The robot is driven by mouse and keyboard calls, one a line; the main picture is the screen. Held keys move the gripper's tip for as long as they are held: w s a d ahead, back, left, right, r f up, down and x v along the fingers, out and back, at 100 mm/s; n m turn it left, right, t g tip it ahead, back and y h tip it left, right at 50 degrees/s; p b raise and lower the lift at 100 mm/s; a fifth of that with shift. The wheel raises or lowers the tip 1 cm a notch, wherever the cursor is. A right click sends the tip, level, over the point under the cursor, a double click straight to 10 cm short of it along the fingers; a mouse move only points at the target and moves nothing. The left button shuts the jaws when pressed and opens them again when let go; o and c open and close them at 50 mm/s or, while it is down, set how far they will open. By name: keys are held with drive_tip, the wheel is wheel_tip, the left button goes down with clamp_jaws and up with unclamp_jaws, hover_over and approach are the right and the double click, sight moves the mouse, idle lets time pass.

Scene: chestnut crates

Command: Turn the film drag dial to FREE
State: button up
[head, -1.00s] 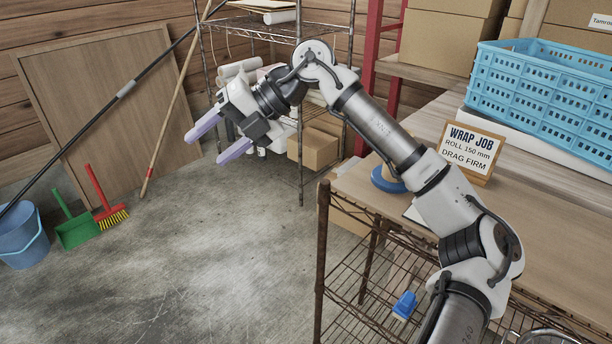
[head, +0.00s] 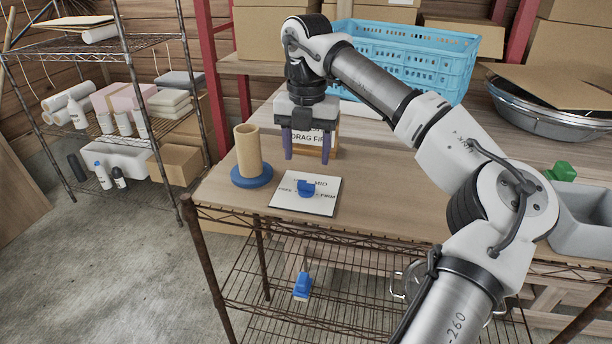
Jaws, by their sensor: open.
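The film drag dial (head: 306,189) is a small blue knob on a white plate (head: 322,206) lying on the table. The plate reads FREE at the left, MID at the top and FIRM at the right. I cannot tell which word the knob points to. My gripper (head: 307,158) is open and empty, with its two purple fingers pointing down. It is in the air, above and behind the dial in the picture, apart from it. It partly hides the sign (head: 315,138) that reads DRAG FIRM in its visible line.
A cardboard tube (head: 248,152) stands on a blue round base (head: 251,177) left of the plate. A blue crate (head: 403,62) is at the back. A grey bin (head: 587,212) and a green thing (head: 561,171) are at the right. Bare table surrounds the plate's front and right.

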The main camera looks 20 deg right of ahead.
sight(306, 182)
wheel_tip(306, 182, down, 7)
drive_tip(key=shift+r, duration=0.1)
idle(0.3)
drive_tip(key=c, duration=1)
